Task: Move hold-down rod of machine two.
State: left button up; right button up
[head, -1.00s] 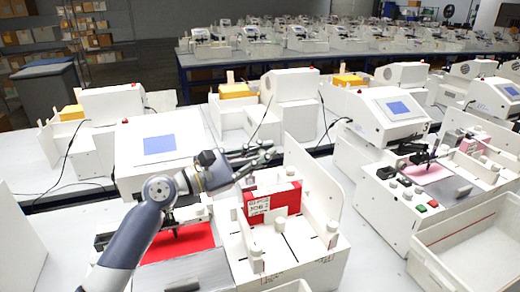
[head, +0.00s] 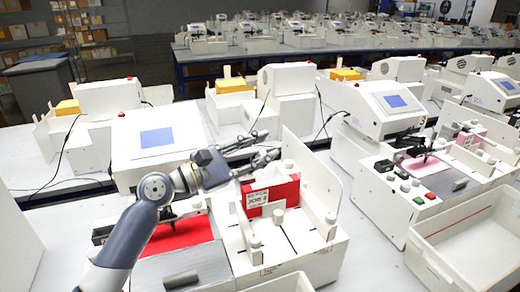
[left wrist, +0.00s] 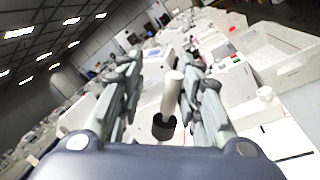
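My left gripper (head: 268,154) is over the nearest white plotter machine (head: 235,265), above and behind its red box (head: 270,194). In the left wrist view its two fingers (left wrist: 162,95) are spread. A pale rod with a black collar (left wrist: 173,90) shows between them, closer to the right finger, with a clear gap on the left. I cannot tell whether the rod touches the right finger. In the head view I cannot make out this rod clearly near the fingers. A pale, short cylinder (head: 278,216) stands in front of the red box. My right gripper is not in view.
A tall white side panel (head: 312,185) stands right of the red box. A screen unit (head: 158,145) and a red sheet (head: 180,234) lie left. Another machine (head: 400,215) and an empty white tray (head: 465,245) are on the right.

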pick_arm(q)
jog(key=v, duration=1.2)
